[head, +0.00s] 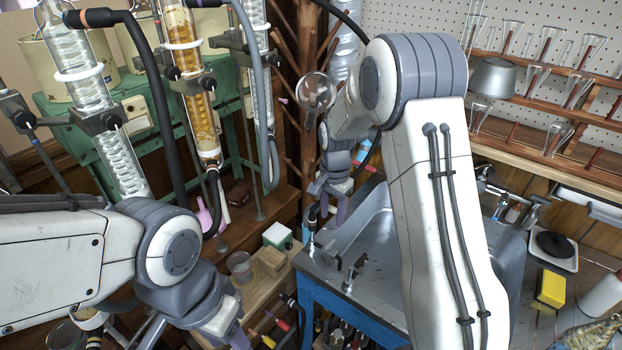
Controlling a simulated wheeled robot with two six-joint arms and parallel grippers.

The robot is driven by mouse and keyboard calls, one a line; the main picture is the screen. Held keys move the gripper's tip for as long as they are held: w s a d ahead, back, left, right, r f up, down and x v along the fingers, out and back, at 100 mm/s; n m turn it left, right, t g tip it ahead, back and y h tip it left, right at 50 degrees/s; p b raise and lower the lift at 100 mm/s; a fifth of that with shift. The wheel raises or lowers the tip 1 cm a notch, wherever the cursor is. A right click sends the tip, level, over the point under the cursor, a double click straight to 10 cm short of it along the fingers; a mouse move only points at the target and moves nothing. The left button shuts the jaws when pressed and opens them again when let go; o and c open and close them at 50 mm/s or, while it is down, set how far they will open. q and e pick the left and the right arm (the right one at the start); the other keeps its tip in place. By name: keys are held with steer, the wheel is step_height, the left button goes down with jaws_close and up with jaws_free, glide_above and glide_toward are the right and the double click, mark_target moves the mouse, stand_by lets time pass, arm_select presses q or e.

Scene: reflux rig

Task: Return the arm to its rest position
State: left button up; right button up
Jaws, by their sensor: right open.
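My right arm rises from the lower right, bends at its elbow and reaches down to the left. Its gripper (318,208) is small in the picture, above the left rim of the metal sink (375,240). It is open, and I see nothing held in it. My left arm comes in from the left, in front of the glass condensers, and bends down near the wooden bench. I cannot make out its fingers.
Clamped glass condensers (85,80) and an amber one (190,75) stand at left with hoses. A round flask (316,90) hangs by the wooden peg rack (305,40). A glassware shelf (550,72) is at upper right; a yellow sponge (551,289) lies at right.

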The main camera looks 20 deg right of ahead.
steer(key=shift+a, duration=0.1)
steer(key=s+a+r+n, duration=1)
steer(key=s+a, duration=0.4)
steer(key=s+a+r+n+y+p, duration=0.1)
steer(key=s+r+n, duration=0.1)
steer(key=s+n, duration=0.6)
steer(key=s, duration=0.7)
steer(key=shift+s+a+n, duration=0.3)
steer(key=shift+s, duration=0.05)
